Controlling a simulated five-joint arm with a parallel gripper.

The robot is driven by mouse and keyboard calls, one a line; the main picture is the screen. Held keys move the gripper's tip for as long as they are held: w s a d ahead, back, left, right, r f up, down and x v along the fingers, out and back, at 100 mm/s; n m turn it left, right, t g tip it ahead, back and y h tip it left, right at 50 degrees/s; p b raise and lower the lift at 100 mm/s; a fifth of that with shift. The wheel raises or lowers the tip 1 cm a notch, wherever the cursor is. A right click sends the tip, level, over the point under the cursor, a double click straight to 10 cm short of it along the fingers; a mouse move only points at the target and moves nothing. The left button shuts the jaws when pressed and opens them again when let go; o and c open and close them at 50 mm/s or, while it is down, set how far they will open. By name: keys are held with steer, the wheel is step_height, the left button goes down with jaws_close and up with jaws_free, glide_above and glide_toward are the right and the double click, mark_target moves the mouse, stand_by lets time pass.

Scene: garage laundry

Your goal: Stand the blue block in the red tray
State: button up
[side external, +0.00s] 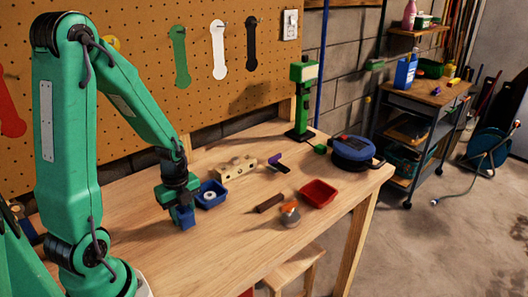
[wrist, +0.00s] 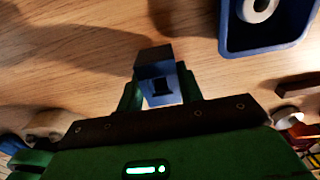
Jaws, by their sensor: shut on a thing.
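The blue block (side external: 184,217) is between the fingers of my gripper (side external: 181,208), over the left part of the workbench. In the wrist view the block (wrist: 154,62) shows between two green fingertips (wrist: 158,82), with a dark mark on its near face. My gripper is shut on it. Whether the block's lower end touches the bench is hard to tell. The red tray (side external: 319,192) lies on the bench well to the right of my gripper, and it looks empty. I cannot make out the tray in the wrist view.
A blue tray (side external: 221,200) with a white ring (side external: 210,195) stands close right of my gripper. A dark brown bar (side external: 270,203) and an orange-topped jar (side external: 290,216) lie between it and the red tray.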

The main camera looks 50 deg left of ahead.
steer(key=shift+r, duration=0.8)
steer(key=d+r, duration=0.8)
steer(key=d, duration=0.3)
steer(key=shift+s+d, duration=0.35)
steer(key=shift+s, duration=0.05)
steer(key=w+d, duration=0.5)
steer(key=w, duration=0.5)
steer(key=w+d, duration=0.5)
steer(key=w, duration=0.5)
steer(key=w+d, duration=0.5)
steer(key=w, duration=0.6)
steer(key=shift+r, duration=0.35)
